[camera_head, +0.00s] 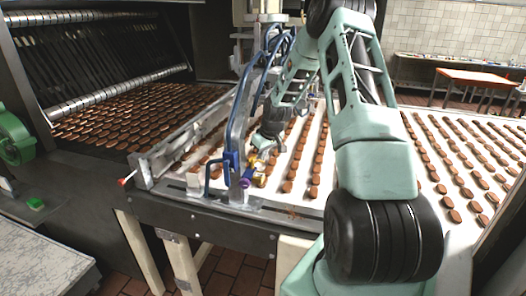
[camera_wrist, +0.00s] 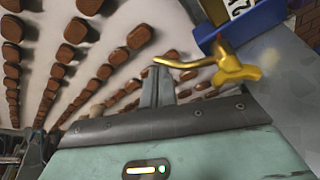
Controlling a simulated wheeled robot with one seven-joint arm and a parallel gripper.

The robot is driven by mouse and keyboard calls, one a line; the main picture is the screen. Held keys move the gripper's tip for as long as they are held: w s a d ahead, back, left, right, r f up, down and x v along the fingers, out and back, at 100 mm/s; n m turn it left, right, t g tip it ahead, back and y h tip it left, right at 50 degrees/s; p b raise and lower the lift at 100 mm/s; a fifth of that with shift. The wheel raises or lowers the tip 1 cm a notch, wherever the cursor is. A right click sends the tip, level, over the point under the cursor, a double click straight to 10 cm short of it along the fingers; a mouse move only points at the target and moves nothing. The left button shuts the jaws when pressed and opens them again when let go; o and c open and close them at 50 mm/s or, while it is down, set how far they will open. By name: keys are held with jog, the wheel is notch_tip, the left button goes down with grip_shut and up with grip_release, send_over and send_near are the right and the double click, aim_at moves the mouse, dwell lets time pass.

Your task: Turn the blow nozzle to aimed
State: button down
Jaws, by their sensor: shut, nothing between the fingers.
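A gold-coloured nozzle (camera_wrist: 232,69) shows in the wrist view at the upper right, below a blue block (camera_wrist: 250,22). Its thin curved tube runs left and ends close to my fingertips; I cannot tell whether they touch. My gripper (camera_wrist: 158,76) is shut, with nothing between its fingers, and its tips are left of the nozzle body. In the head view, small gold fittings (camera_head: 260,164) sit beside the blue upright at the conveyor's front edge. My gripper (camera_head: 261,146) is just above them, small and partly blended with the fittings. The nozzle's exact direction is hard to tell there.
Rows of brown biscuits lie on the white conveyor belt (camera_head: 338,150) around my gripper. A blue pipe frame (camera_head: 233,130) with hoses stands close on the left. A green wheel (camera_head: 14,138) is at far left.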

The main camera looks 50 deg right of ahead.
jog(key=shift+s+m+b, duration=0.45)
jog(key=shift+m+b, duration=0.2)
jog(key=shift+m, duration=0.05)
jog(key=s+a+m+g+h+p, duration=0.1)
jog(key=s+a+m+g+h, duration=0.2)
jog(key=m, duration=1.1)
jog(key=s+a, duration=0.2)
jog(key=s, duration=0.1)
jog(key=shift+s+g+p, duration=0.3)
jog(key=shift+g, duration=0.1)
jog(key=shift+a, duration=0.15)
jog(key=shift+r, duration=0.1)
dwell(0.4)
